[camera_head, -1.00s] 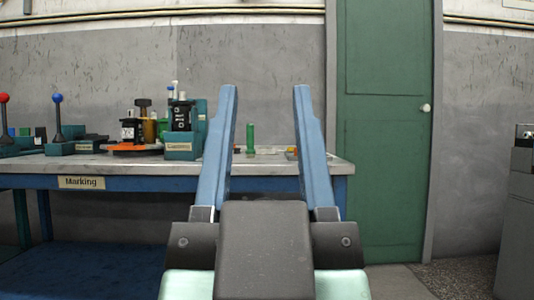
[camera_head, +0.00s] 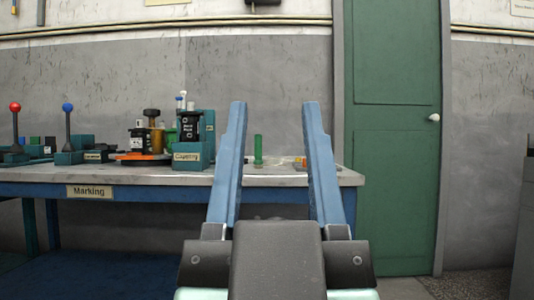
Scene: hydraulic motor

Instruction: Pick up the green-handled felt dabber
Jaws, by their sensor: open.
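The green-handled felt dabber (camera_head: 258,150) stands upright on the right part of the table top, its slim green handle pointing up. Its lower end is small and hard to make out. My gripper (camera_head: 275,106) is open, with its two long blue fingers pointing up and forward and nothing between them. In the picture, the dabber shows between the fingers, nearer the left one. It lies farther off, beyond the gripper, and is not touched.
The table (camera_head: 130,176) carries a "Marking" label (camera_head: 90,191). Left of the dabber stands a teal holder (camera_head: 190,156) with dark bottles. An orange tray (camera_head: 140,157), a blue-knobbed lever (camera_head: 68,108) and a red-knobbed lever (camera_head: 15,107) stand farther left. A green door (camera_head: 395,190) is at right.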

